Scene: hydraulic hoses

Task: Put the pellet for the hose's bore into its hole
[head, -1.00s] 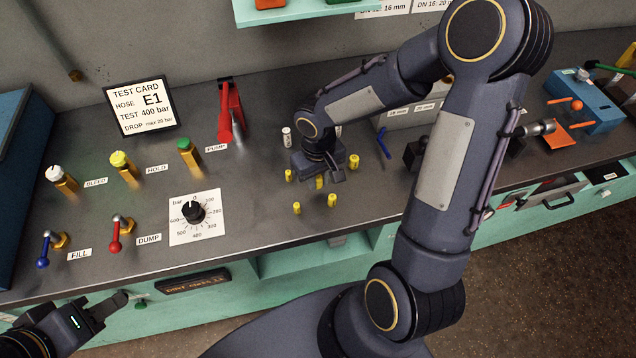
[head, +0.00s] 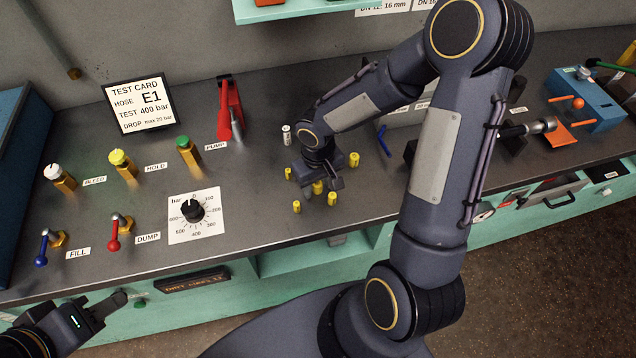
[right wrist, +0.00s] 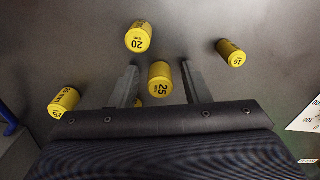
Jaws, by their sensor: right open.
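Several yellow pellets stand on the grey bench. In the right wrist view, the pellet marked 25 (right wrist: 159,83) sits between the two fingers of my right gripper (right wrist: 160,88), with gaps on both sides. That gripper is open and low over the bench, and it also shows in the head view (head: 322,184). The pellet marked 20 (right wrist: 139,37) stands beyond the fingertips. The pellet marked 16 (right wrist: 231,53) is to the right. Another pellet (right wrist: 64,102) is at the left, and one is mostly hidden behind the left finger. My left gripper (head: 112,303) hangs at the bench's front edge; its opening is unclear.
A pressure dial (head: 193,210), a test card (head: 139,103) reading E1, 400 bar, and a red pump handle (head: 229,110) are on the left of the bench. A blue hook-shaped tool (head: 383,140) and a blue box (head: 588,98) are to the right.

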